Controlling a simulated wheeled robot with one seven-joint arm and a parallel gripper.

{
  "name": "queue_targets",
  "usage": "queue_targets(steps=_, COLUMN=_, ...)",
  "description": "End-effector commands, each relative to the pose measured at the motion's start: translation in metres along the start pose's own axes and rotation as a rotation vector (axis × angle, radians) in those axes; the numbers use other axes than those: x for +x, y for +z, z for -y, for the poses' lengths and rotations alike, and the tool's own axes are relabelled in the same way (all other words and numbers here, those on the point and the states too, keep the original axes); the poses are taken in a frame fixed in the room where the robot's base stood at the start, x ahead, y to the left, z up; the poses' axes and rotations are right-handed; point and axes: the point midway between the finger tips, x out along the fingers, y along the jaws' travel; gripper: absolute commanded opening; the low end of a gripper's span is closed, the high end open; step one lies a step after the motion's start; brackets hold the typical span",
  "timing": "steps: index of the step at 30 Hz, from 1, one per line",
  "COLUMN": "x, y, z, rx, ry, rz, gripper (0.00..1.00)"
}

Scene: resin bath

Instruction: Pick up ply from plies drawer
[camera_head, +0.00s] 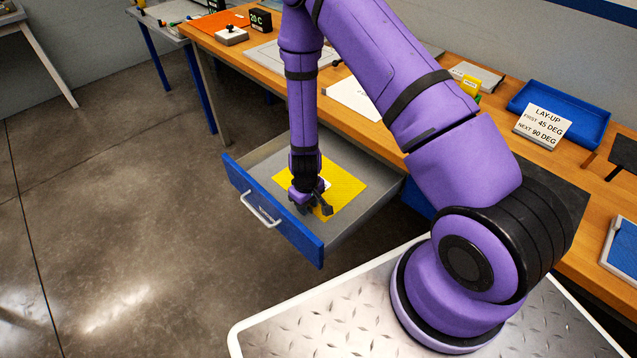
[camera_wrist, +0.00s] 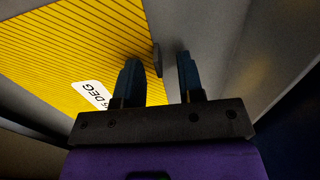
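The yellow ply (camera_head: 347,181), with thin dark stripes, lies flat in the open grey plies drawer (camera_head: 258,166), which has a blue front and a light handle. A small dark tab (camera_wrist: 157,60) stands at the ply's edge. My gripper (camera_head: 312,208) is down in the drawer over the ply's near part. In the wrist view my gripper (camera_wrist: 158,62) is open, one finger on each side of the tab, with gaps to both.
The wooden bench (camera_head: 390,143) runs behind the drawer. On it are a blue tray (camera_head: 590,125), a sign (camera_head: 543,124) reading "LAY-UP FIRST 45 DEG NEXT 90 DEG", and an orange sheet (camera_head: 208,22). The drawer walls rise close around my gripper. The floor at left is clear.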

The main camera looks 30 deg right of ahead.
Motion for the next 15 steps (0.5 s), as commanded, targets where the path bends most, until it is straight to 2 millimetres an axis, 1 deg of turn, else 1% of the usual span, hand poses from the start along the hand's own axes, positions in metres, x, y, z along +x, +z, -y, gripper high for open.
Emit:
queue_targets(steps=3, x=0.0037, y=-0.0001, z=-0.0001, rx=0.0, ry=0.0, rz=-0.001, gripper=0.35)
queue_targets(steps=9, x=0.0037, y=-0.0003, z=-0.0002, rx=0.0, ry=0.0, rz=-0.001, gripper=0.35)
queue_targets(steps=11, x=0.0036, y=-0.0002, z=-0.0002, rx=0.0, ry=0.0, rz=-0.001, gripper=0.21)
queue_targets(steps=12, x=0.0036, y=-0.0003, z=-0.0002, rx=0.0, ry=0.0, rz=-0.001, gripper=0.12)
queue_targets(steps=13, x=0.0036, y=-0.0002, z=-0.0002, rx=0.0, ry=0.0, rz=-0.001, gripper=0.05)
queue_targets(steps=14, x=0.0036, y=-0.0003, z=-0.0002, rx=0.0, ry=0.0, rz=-0.001, gripper=0.0)
queue_targets(steps=15, x=0.0035, y=-0.0003, z=-0.0002, rx=0.0, ry=0.0, rz=-0.001, gripper=0.0)
